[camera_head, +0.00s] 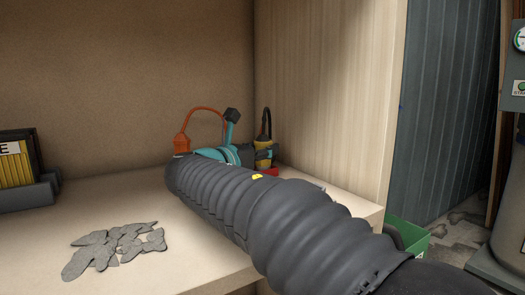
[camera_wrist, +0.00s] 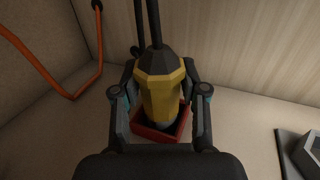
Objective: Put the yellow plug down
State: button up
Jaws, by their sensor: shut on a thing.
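The yellow plug (camera_wrist: 160,98) stands about upright between the fingers of my gripper (camera_wrist: 161,112) in the wrist view. It has a dark cap with black cables rising from it. A red open box (camera_wrist: 158,136) is around its lower end. I cannot tell whether the plug touches the box floor. In the head view the plug (camera_head: 263,157) is in the back corner of the shelf, with a bit of the red box (camera_head: 271,171) under it. My arm hides most of the box there.
An orange plug (camera_head: 182,143) with an orange cable stands left of my gripper, near the back wall. Flat grey pieces (camera_head: 115,245) lie at the front left. A dark holder (camera_head: 28,190) with yellow contents is at far left. A wooden side wall (camera_head: 325,90) rises close on the right.

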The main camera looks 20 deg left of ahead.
jog(key=o, duration=1.2)
jog(key=shift+r, duration=0.1)
jog(key=v, duration=1.2)
jog(key=shift+p, duration=0.35)
jog(key=shift+s, duration=0.1)
